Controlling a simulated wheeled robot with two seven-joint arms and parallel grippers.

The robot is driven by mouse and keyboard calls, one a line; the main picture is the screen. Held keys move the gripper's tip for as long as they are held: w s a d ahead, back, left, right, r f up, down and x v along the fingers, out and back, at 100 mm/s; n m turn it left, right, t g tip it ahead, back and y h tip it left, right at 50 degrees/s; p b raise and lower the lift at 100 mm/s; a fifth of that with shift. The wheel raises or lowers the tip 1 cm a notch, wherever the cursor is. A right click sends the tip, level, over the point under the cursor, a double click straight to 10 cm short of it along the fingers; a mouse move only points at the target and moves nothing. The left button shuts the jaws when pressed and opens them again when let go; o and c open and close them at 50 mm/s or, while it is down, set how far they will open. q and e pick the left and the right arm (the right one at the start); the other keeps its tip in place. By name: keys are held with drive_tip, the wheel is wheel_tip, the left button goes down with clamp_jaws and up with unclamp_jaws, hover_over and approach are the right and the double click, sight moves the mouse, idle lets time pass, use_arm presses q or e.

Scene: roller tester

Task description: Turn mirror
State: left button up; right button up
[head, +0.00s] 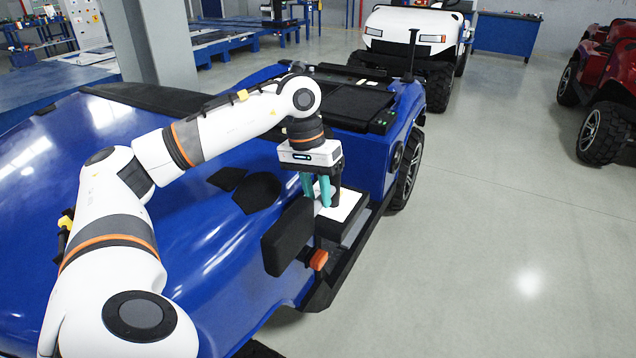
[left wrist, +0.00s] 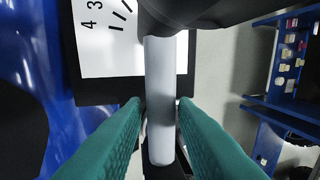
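A black rectangular panel that looks like the side mirror (head: 288,237) stands at the near side of the blue vehicle in the head view, above an orange piece. My left gripper (head: 317,204), with teal fingers, points down just behind and to the right of it, over a white plate (head: 345,207). In the left wrist view a light grey rod (left wrist: 161,100) with a dark top lies between the teal fingers (left wrist: 160,105). Narrow gaps show on both sides, so the fingers look open around it. The wrist view also shows the white plate (left wrist: 105,45) with numbers and tick marks. My right gripper is out of view.
The blue vehicle body (head: 220,235) fills the left and middle. A white vehicle (head: 410,35) stands behind and a red one (head: 605,90) at the right. Blue benches line the back. The grey floor (head: 500,220) at the right is clear.

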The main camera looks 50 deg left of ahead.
use_arm(q)
drive_tip(key=shift+o, duration=1.3)
wheel_tip(320, 180, up, 12)
drive_tip(key=a+p, duration=0.2)
drive_tip(key=shift+s+a, duration=0.2)
drive_tip(key=shift+s, duration=0.2)
drive_tip(key=shift+f, duration=0.15)
